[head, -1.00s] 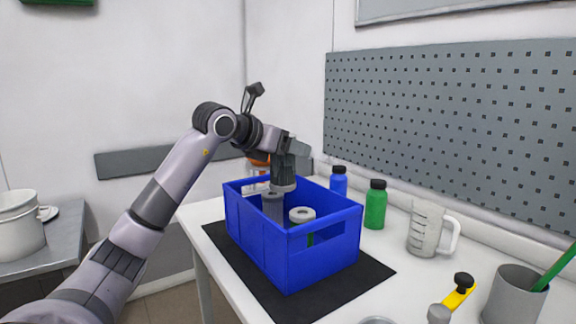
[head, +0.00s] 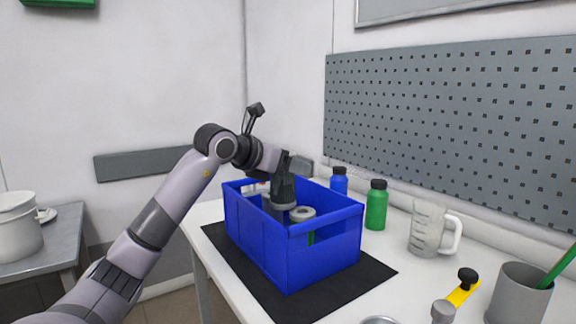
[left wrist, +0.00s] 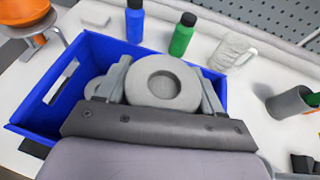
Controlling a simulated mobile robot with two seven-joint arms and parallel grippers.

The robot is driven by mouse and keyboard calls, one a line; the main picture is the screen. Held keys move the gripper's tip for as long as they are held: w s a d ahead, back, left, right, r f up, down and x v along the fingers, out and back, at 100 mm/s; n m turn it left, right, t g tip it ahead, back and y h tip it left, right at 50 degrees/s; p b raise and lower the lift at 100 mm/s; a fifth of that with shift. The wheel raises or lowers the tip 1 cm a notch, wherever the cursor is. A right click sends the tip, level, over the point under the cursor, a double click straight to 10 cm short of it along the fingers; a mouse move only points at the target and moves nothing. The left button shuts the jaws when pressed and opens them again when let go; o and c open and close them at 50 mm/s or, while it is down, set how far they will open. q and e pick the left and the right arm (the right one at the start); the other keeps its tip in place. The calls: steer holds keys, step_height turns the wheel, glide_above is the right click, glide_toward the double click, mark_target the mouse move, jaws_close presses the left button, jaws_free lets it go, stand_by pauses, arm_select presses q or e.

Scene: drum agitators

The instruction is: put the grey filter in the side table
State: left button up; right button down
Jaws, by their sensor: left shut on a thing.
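My left gripper (head: 284,206) points down inside the blue crate (head: 325,255). It is shut on a grey, ring-topped filter (left wrist: 162,86), which shows between its two fingers in the left wrist view. In the head view the hand hides most of this filter. A second ring-topped piece (head: 302,214), with a strip of green below its top, stands upright in the crate just right of the hand. Another grey round top (left wrist: 96,88) shows partly behind the left finger in the left wrist view. My right gripper is not in view.
The crate stands on a black mat (head: 370,277) on a white table. A blue bottle (head: 339,182), a green bottle (head: 376,206) and a clear jug (head: 428,232) stand behind it. A grey table (head: 55,250) at the left holds a white pot (head: 18,228).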

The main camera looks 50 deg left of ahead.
arm_select(q)
steer(key=o, duration=1.1)
steer(key=shift+c, duration=0.2)
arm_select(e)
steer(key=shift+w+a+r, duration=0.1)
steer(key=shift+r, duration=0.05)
arm_select(q)
steer(key=r+b+v, duration=0.1)
steer(key=b+v, duration=0.2)
steer(key=v, duration=0.9)
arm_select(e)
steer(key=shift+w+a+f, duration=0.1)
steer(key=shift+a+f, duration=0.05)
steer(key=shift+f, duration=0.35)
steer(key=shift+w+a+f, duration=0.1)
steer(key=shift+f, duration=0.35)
